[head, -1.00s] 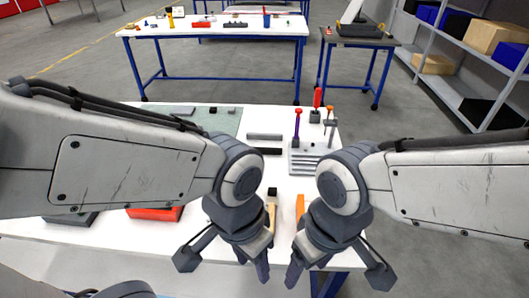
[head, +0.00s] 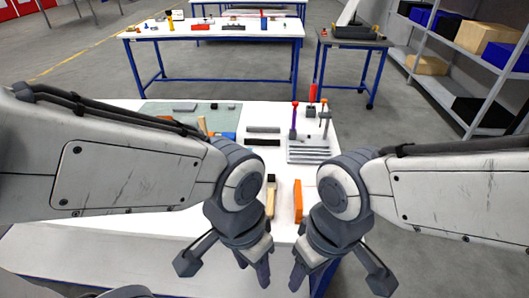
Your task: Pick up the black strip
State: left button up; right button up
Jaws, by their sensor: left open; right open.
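My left gripper (head: 252,266) is open and empty near the table's front edge, well on the near side of the strip. My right gripper (head: 307,271) is open and empty to the right of it, also at the front edge.
A ribbed grey block (head: 309,151) and upright tools, one purple and orange (head: 294,120), stand right of the strips. A wood-handled tool (head: 270,200) and an orange piece (head: 298,200) lie nearer. A green-grey mat (head: 160,111) is at back left.

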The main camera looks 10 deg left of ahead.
aim_at(255, 141)
jog(key=u, duration=0.45)
jog(key=i, duration=0.85)
jog(key=z, duration=0.35)
